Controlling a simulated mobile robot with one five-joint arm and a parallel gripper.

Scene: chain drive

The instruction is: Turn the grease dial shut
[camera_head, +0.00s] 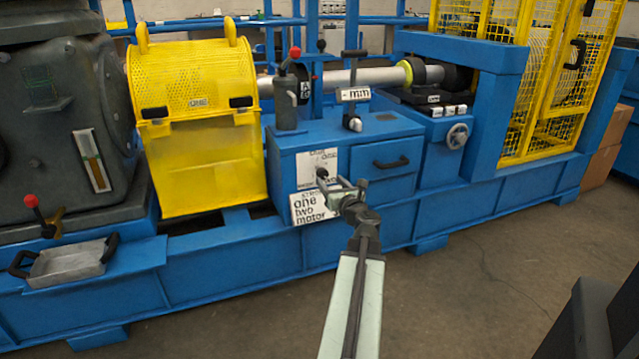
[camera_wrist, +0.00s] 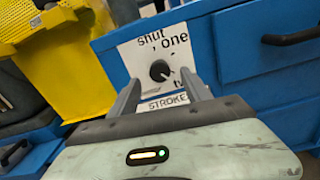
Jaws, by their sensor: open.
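The dial is a small black round knob (camera_wrist: 159,70) on a white plate (camera_wrist: 135,58) lettered "shut", "one" and a partly hidden "tw". Its pale pointer mark appears to point to the lower right, toward "tw". In the head view the knob (camera_head: 321,172) sits on the front of the blue cabinet. My gripper (camera_head: 338,187) is in front of the plate, fingers pointing at it. In the wrist view my gripper (camera_wrist: 160,77) is open, with one finger on each side of the knob. I cannot tell whether they touch it.
A "STROKE" label (camera_wrist: 163,102) lies below the plate. A drawer (camera_head: 385,160) with a black handle is to the right. A yellow guard (camera_head: 200,165) stands left. A metal tray (camera_head: 68,262) is at far left.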

